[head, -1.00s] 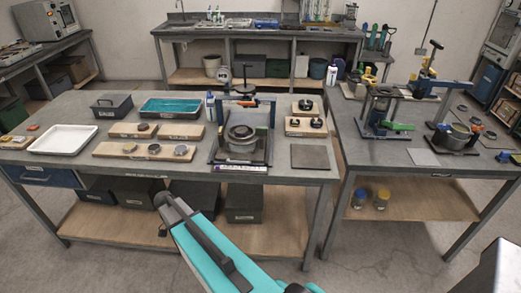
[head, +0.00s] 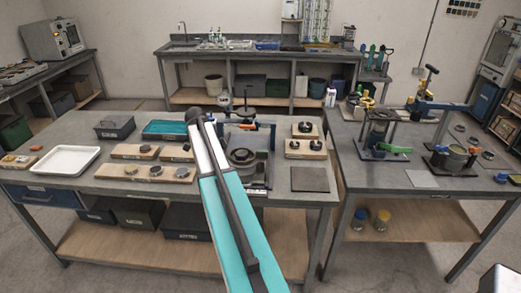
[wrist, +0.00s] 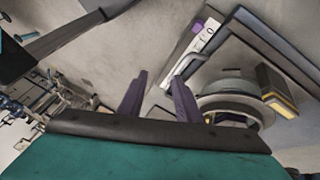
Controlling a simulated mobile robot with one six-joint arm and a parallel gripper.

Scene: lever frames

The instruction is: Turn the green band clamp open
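A green bar-like part (head: 395,149) shows on a fixture on the right table; I cannot tell whether it is the band clamp. On the main table is a fixture with a dark round ring (head: 242,156). In the wrist view, a round ringed part (wrist: 228,100) with a yellow-and-black block (wrist: 277,90) lies right of my gripper (wrist: 159,76). The two dark purple fingers are apart with nothing between them. The head view does not clearly show the fingers.
A white tray (head: 66,160), wooden blocks (head: 158,171) with round pieces, and a dark flat plate (head: 310,179) lie on the main table. A narrow gap separates it from the right table (head: 350,180). My arm crosses the main table's front edge.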

